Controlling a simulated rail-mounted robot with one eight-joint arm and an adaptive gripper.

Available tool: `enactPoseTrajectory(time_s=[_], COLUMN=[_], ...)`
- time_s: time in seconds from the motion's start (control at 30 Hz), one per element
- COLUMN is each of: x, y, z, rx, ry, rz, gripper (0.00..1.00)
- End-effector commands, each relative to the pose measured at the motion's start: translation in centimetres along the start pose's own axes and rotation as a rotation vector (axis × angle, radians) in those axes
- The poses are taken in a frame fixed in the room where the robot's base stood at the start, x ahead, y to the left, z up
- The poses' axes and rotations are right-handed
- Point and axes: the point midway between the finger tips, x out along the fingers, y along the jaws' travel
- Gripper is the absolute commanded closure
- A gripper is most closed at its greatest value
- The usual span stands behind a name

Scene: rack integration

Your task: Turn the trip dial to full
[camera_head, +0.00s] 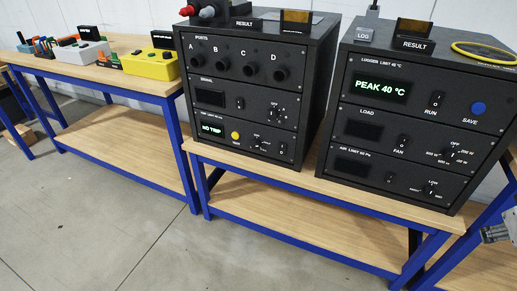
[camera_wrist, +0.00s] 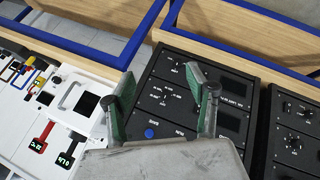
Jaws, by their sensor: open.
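The left black rack unit (camera_head: 245,85) has a bottom panel with a lit "NO TRIP" display (camera_head: 212,130), a yellow button (camera_head: 235,135) and a small black dial (camera_head: 262,143), which looks like the trip dial. Its pointer and small labels are too small to read. My gripper (camera_wrist: 165,108) is open and empty in the wrist view, its green-padded fingers wide apart over the right rack unit (camera_wrist: 165,75), which appears upside down. Part of another black unit with dials (camera_wrist: 290,143) shows at the right edge there. The fingers are apart from any dial.
The right rack unit (camera_head: 420,115) reads "PEAK 40 °C" and has a blue button (camera_head: 478,108) and dials. Both units stand on a wood-topped blue bench (camera_head: 330,190). A second bench with a yellow box (camera_head: 153,64) stands left. The floor in front is clear.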

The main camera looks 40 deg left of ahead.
Motion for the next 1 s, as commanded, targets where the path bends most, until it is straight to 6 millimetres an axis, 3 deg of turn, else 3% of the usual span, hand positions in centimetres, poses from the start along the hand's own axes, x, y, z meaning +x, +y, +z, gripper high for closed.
enactPoseTrajectory(time_s=[0.27,0.57,0.87,1.0], x=[4.1,8.3,11.9,13.3], y=[-1.4,-5.5,-13.3,-19.3], z=[-8.0,-17.0,-25.4,-28.9], rx=[-0.391,-0.791,-1.16,-1.313], ry=[-0.008,-0.018,-0.029,-0.004], rz=[0.114,0.264,0.443,0.521], gripper=[0.48,0.48,0.48,0.48])
